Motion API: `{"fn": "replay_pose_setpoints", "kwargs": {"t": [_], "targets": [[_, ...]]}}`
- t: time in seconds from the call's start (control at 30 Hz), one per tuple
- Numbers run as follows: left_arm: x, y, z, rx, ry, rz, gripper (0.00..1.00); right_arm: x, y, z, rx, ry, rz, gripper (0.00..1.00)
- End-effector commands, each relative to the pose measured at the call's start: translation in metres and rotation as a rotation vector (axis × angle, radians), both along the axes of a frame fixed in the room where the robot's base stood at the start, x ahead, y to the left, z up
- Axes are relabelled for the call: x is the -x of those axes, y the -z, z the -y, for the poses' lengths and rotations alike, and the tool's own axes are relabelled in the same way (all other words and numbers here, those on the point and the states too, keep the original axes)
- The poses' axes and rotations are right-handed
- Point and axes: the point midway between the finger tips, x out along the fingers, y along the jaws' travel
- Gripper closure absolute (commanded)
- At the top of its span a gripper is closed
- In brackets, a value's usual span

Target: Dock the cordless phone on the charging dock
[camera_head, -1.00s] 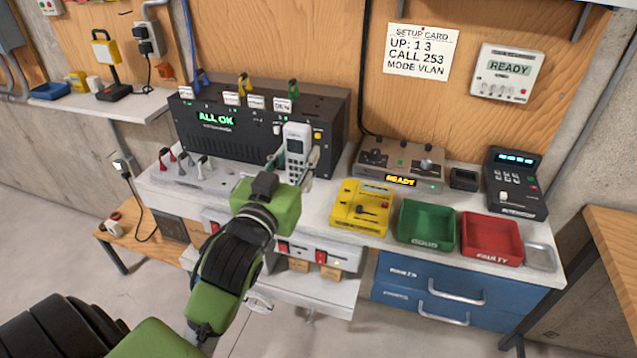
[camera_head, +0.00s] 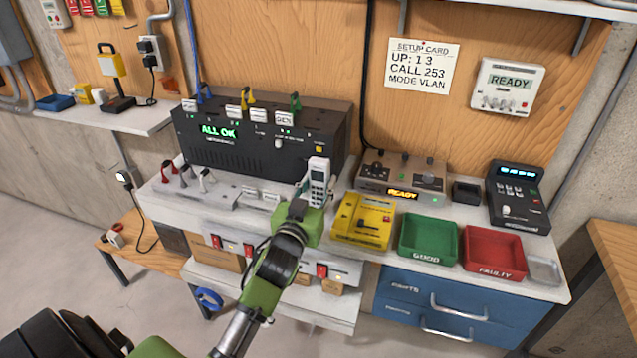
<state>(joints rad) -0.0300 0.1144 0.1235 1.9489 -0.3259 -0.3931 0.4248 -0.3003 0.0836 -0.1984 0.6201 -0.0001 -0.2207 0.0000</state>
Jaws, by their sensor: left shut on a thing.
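The white cordless phone (camera_head: 319,178) is upright, its screen and keys facing me. My left gripper (camera_head: 313,196) is shut on it and holds it in front of the right end of the black panel unit. The fingers are partly hidden behind the phone and the green wrist. A small black block (camera_head: 466,192), which looks like the charging dock, sits empty on the bench to the right of the phone, between the grey control box and the black keypad unit. My right gripper is not in view.
The black panel unit (camera_head: 255,148) stands behind the phone. The grey control box (camera_head: 402,176), yellow case (camera_head: 362,222), green tray (camera_head: 428,240) and red tray (camera_head: 493,252) lie to its right. The black keypad unit (camera_head: 517,195) stands beyond the block.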

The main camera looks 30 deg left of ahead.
Motion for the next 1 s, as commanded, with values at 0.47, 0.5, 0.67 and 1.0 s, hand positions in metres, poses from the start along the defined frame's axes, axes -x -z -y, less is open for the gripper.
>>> {"fn": "replay_pose_setpoints", "kwargs": {"t": [0.47, 0.5, 0.67, 1.0], "targets": [[0.0, 0.005, 0.0, 0.0, 0.0, 0.001, 0.51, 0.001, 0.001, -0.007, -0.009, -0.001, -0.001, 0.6], [0.0, 0.005, 0.0, -0.001, 0.0, 0.001, 0.51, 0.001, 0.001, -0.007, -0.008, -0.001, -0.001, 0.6], [0.0, 0.005, 0.0, -0.001, 0.0, 0.001, 0.51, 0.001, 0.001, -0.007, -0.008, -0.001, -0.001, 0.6], [0.018, 0.005, 0.005, 0.0, 0.001, -0.001, 0.51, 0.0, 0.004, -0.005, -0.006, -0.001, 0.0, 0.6]]}}
